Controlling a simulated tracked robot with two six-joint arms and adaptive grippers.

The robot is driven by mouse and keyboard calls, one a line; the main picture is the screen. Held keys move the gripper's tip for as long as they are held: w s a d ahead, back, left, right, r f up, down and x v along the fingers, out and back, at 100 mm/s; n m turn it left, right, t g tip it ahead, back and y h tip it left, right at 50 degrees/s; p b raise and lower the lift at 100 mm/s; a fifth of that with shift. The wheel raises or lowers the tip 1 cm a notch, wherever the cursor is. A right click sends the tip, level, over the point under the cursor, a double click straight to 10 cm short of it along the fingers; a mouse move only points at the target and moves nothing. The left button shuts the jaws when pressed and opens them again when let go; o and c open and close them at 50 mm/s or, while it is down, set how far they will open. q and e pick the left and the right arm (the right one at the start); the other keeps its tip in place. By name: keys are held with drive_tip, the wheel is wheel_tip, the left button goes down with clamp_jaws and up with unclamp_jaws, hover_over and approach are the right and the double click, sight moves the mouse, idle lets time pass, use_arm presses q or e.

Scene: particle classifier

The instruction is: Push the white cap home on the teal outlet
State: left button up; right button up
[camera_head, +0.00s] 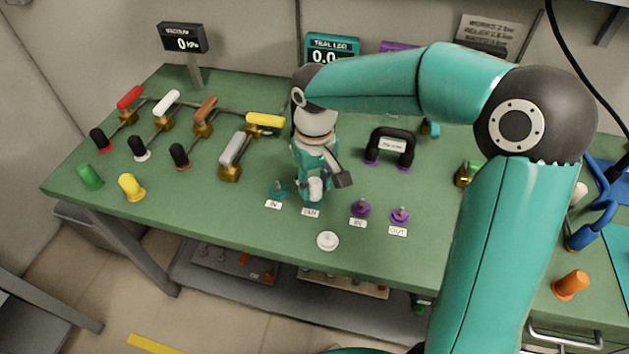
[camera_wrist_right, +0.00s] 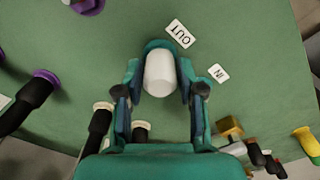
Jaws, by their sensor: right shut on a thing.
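The white cap (camera_head: 316,188) stands upright over the teal outlet, behind the white OUT label (camera_head: 310,212). My right gripper (camera_head: 317,182) points down there and is shut on the cap. In the right wrist view the white cap (camera_wrist_right: 158,75) sits between the two fingers of the gripper (camera_wrist_right: 162,88). A teal rim (camera_wrist_right: 157,45) shows at the cap's far end. The cap hides most of the outlet, so I cannot tell how far down it sits. My left gripper is not in view.
The teal inlet (camera_head: 278,189) stands just left of the cap. Two purple ports (camera_head: 360,208) (camera_head: 400,216) stand to its right. A white round disc (camera_head: 327,241) lies near the front edge. A black handle (camera_head: 391,143) stands behind the purple ports.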

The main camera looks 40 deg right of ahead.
sight(315, 181)
drive_tip(key=o, duration=1.1)
drive_tip(key=shift+f, duration=0.1)
wheel_tip(315, 181, up, 12)
drive_tip(key=shift+f, duration=0.1)
